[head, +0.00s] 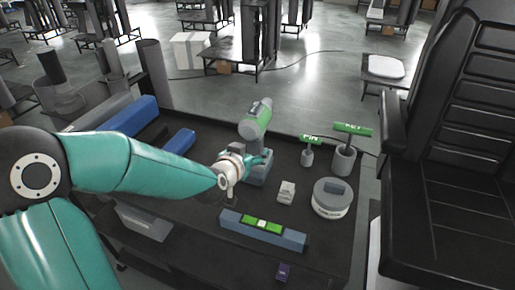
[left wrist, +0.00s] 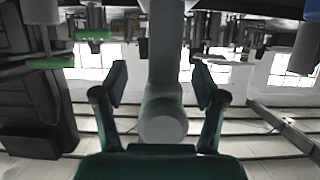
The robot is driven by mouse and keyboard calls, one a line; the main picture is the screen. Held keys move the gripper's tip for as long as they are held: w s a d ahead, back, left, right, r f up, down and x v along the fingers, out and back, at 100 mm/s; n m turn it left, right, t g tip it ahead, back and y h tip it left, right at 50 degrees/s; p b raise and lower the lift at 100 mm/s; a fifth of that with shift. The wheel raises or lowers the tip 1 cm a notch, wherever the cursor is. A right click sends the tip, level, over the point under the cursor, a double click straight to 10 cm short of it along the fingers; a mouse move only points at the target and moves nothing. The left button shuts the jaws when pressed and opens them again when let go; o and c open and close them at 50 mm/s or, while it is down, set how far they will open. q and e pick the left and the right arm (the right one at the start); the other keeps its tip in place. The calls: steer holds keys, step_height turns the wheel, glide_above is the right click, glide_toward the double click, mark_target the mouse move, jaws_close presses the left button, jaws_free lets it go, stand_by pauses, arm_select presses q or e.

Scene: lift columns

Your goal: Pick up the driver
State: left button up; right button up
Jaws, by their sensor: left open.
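The driver (head: 257,118) stands upright on the dark table in the head view, with a green and grey body above and a grey-blue base below. My left gripper (head: 262,158) reaches it from the left, at the height of its handle. In the left wrist view the driver's grey handle (left wrist: 164,72) runs between the two fingers of the left gripper (left wrist: 161,84). The fingers are apart, one on each side, with a visible gap to the handle. The handle is partly hidden by the gripper in the head view. My right gripper is not in view.
Two green-topped tools, labelled PIN (head: 311,140) and SET (head: 352,130), stand right of the driver. A round grey container (head: 332,203), a small white box (head: 286,192) and a blue level (head: 285,237) lie nearer.

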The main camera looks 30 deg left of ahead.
mark_target(252, 148)
arm_select(q)
steer(key=shift+a+p+x, duration=0.15)
steer(key=shift+p+x, duration=0.05)
steer(key=shift+x, duration=1.4)
steer(key=shift+a+p+x, duration=0.15)
steer(key=shift+p+x, duration=0.05)
steer(key=shift+x, duration=1.4)
steer(key=shift+s+f, duration=0.15)
steer(key=shift+c, duration=0.4)
jaws_close()
